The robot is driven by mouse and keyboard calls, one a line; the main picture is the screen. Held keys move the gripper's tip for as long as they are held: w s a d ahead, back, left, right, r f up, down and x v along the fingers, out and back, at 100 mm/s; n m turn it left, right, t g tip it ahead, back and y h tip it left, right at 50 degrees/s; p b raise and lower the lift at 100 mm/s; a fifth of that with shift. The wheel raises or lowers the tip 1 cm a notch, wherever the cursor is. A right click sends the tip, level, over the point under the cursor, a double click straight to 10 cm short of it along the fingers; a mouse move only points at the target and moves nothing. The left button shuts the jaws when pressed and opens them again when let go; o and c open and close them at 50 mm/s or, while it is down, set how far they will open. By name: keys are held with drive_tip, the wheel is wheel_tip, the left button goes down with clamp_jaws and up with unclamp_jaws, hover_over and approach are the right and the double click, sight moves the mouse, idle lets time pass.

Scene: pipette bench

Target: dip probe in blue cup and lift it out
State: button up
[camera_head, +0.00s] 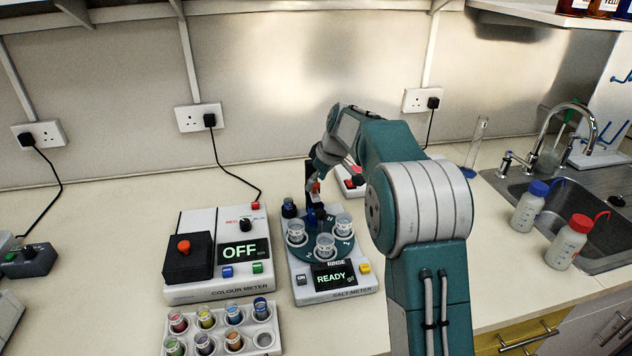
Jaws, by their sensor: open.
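My gripper (316,182) hangs at the end of the arm over the back of the salt meter (344,289). It is open, but its fingers are small and partly hidden. A dark upright part with a red-orange spot shows at the fingers. I cannot tell whether this is the probe, or whether the gripper touches it. The meter's teal turntable (318,252) carries several clear cups, one at the front (325,246). Dark blue pieces show at the turntable's back, partly hidden. A cup with blue content (262,308) stands in the white rack's back right corner.
The colour meter (216,291), reading OFF, stands left of the salt meter, which reads READY. The white rack (264,341) with several coloured cups stands in front. Blue-capped (530,208) and red-capped (568,242) bottles stand by the sink at right.

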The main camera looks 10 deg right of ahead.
drive_tip(key=shift+f, duration=0.25)
drive_tip(key=shift+c, duration=0.2)
clamp_jaws()
drive_tip(key=shift+w+r, duration=0.1)
drive_tip(key=shift+r, duration=2.85)
drive_tip(key=shift+o, duration=0.2)
unclamp_jaws()
